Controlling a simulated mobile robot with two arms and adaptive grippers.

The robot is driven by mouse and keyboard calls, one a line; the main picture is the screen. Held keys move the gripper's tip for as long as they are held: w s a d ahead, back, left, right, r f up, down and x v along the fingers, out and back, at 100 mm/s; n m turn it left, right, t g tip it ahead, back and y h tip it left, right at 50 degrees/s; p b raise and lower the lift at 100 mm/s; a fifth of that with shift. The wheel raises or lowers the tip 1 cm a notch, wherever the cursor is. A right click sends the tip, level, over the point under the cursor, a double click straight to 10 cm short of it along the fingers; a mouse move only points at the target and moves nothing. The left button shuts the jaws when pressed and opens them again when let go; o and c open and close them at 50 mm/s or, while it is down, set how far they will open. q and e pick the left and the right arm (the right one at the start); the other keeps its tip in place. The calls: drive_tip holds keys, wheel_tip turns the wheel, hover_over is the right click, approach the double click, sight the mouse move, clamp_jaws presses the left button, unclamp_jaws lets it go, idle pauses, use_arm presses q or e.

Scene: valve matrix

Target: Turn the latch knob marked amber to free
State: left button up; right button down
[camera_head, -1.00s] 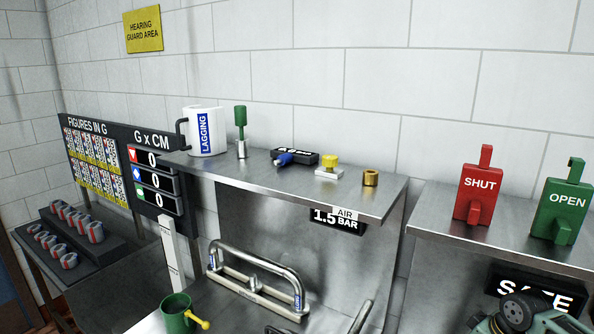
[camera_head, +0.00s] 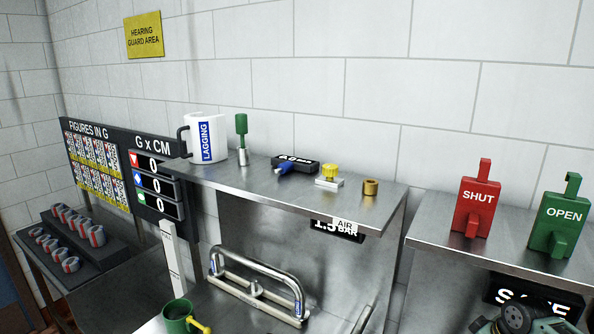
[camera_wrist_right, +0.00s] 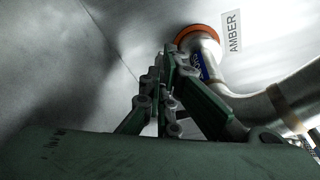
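In the right wrist view a white label reading AMBER (camera_wrist_right: 233,31) is on a pale metal surface. Beside it is an orange ring (camera_wrist_right: 200,33) around the end of a bent metal tube (camera_wrist_right: 240,103). A small blue label shows on the tube. My right gripper (camera_wrist_right: 163,68), green and dark grey, points toward the ring, with its fingers close together and nothing visible between them. Its tips overlap the tube's near side in the picture; I cannot tell whether they touch it. The amber fitting is not seen in the head view. My left gripper is out of view.
A steel shelf (camera_head: 250,186) holds a white mug (camera_head: 204,137), a green-handled tool (camera_head: 241,138) and small fittings. Red SHUT (camera_head: 476,199) and green OPEN (camera_head: 559,216) blocks stand at right. A metal handle bar (camera_head: 255,264) and green cup (camera_head: 177,316) are below.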

drive_tip(key=shift+w+d+f+p, duration=0.2)
drive_tip(key=shift+d+p, duration=0.15)
drive_tip(key=shift+d, duration=0.15)
idle(0.3)
drive_tip(key=shift+s+d, duration=0.1)
